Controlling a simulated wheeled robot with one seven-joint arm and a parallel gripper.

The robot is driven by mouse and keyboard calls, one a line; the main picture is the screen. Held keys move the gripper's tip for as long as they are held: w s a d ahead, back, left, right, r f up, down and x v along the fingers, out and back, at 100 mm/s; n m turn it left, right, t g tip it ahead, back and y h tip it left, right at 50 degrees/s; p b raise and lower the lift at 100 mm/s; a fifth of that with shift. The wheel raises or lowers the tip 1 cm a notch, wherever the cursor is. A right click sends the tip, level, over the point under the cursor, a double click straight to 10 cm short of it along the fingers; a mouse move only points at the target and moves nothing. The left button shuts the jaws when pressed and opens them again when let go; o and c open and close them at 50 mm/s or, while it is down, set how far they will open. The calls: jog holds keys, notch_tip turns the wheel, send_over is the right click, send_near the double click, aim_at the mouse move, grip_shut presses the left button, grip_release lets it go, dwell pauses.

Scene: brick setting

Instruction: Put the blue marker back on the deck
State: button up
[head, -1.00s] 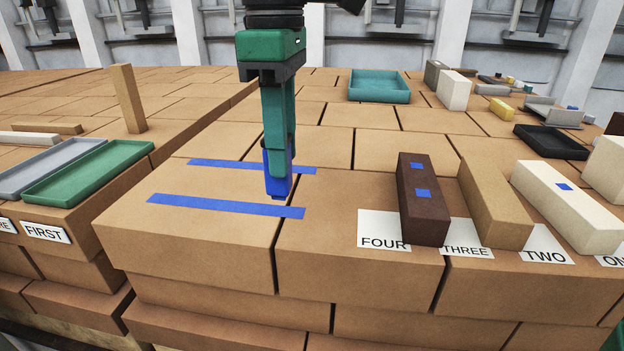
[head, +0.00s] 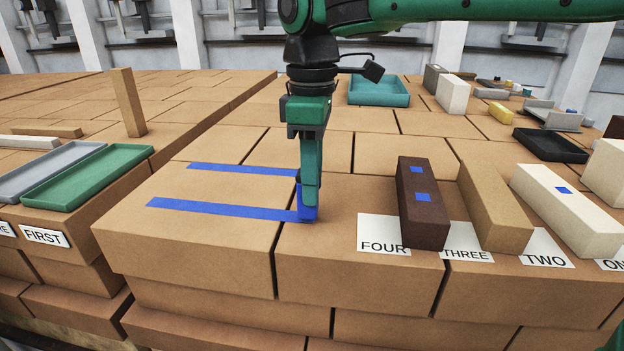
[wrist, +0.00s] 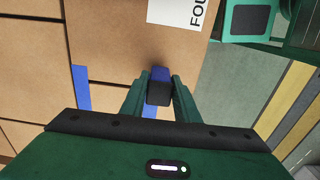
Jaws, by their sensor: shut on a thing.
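My gripper (head: 309,203) is shut on the blue marker (head: 308,213), a small upright block with a blue body. The marker's low end is at or just above the brick deck (head: 345,235), beside the right end of the front blue strip (head: 220,209); I cannot tell whether it touches. In the wrist view the marker (wrist: 159,75) sits between my green fingers, with a dark face toward the camera. The fingers hide part of it in the head view. A second blue strip (head: 240,169) lies farther back.
A dark brown brick (head: 423,220) stands close to the right by the card FOUR (head: 380,233). A tan brick (head: 493,205) and a white brick (head: 570,210) follow. A teal tray (head: 378,92) is behind. Green tray (head: 88,175) lies left.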

jog(key=shift+f, duration=0.15)
jog(key=o, duration=0.8)
jog(key=shift+o, duration=0.2)
jog(key=shift+r, duration=3.7)
jog(key=shift+a+r, duration=0.1)
